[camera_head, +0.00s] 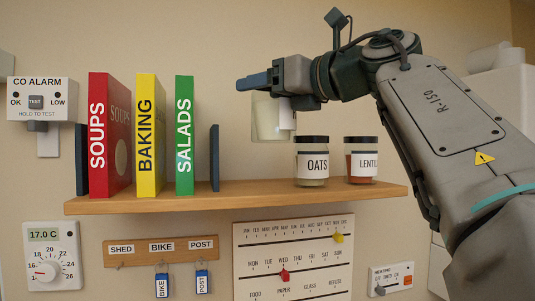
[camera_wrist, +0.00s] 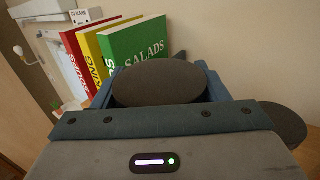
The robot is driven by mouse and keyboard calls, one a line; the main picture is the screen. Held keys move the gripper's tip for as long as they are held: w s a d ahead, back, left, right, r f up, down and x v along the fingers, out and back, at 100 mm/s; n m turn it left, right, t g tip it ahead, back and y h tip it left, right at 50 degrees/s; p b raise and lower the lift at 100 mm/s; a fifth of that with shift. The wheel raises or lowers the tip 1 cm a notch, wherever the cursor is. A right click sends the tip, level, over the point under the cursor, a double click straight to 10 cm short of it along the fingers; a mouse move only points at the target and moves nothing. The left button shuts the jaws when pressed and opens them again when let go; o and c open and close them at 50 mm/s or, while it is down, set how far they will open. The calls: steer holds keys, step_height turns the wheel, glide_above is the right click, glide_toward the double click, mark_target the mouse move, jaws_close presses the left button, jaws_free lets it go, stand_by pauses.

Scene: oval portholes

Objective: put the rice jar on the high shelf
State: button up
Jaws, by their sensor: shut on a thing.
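My gripper (camera_head: 262,81) is shut on a glass jar (camera_head: 268,120) with pale contents. The jar hangs upright above the wooden shelf (camera_head: 240,197), between the books and the oats jar, with its base clear of the board. Its white label faces to the side, so I cannot read the name. In the wrist view, its dark round lid (camera_wrist: 160,83) sits between my blue fingers.
On the shelf, the oats jar (camera_head: 312,161) and lentils jar (camera_head: 362,160) stand at right. Red (camera_head: 110,140), yellow (camera_head: 147,140) and green books (camera_head: 184,140) stand at left, with a dark bookend (camera_head: 214,158). Bare board lies between bookend and oats jar.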

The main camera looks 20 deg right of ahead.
steer(key=shift+w+d+f+p, duration=0.2)
steer(key=shift+w+f+p, duration=0.15)
steer(key=shift+w+f, duration=4.05)
steer(key=shift+s+f, duration=0.1)
steer(key=shift+s, duration=0.05)
steer(key=shift+f, duration=0.15)
steer(key=o, duration=1.2)
steer(key=shift+r, duration=0.2)
steer(key=b+v, duration=0.4)
steer(key=v, duration=0.8)
